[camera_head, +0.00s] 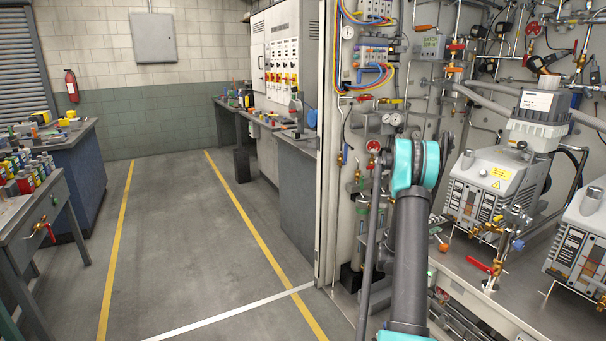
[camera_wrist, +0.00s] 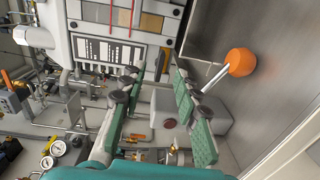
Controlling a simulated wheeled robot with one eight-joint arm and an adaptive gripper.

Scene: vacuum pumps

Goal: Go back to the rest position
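My gripper (camera_wrist: 157,72) shows in the wrist view as two green-padded fingers with a clear gap between them. It is open and nothing is seen held in it. A lever with an orange ball knob (camera_wrist: 240,62) lies just right of the right finger, and its metal stem runs toward that finger. I cannot tell whether they touch. Beyond the fingertips is the white front panel of a pump unit (camera_wrist: 108,50). In the head view my arm reaches up in front of the pump cabinet, and the gripper itself is hidden behind my arm.
In the head view, a pump (camera_head: 495,185) and another pump (camera_head: 580,235) stand on a metal shelf, right of my arm. Pipes, gauges and a red-handled valve (camera_head: 483,266) crowd the cabinet. The floor lane (camera_head: 190,230) at left is clear, beside a cluttered workbench (camera_head: 40,205).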

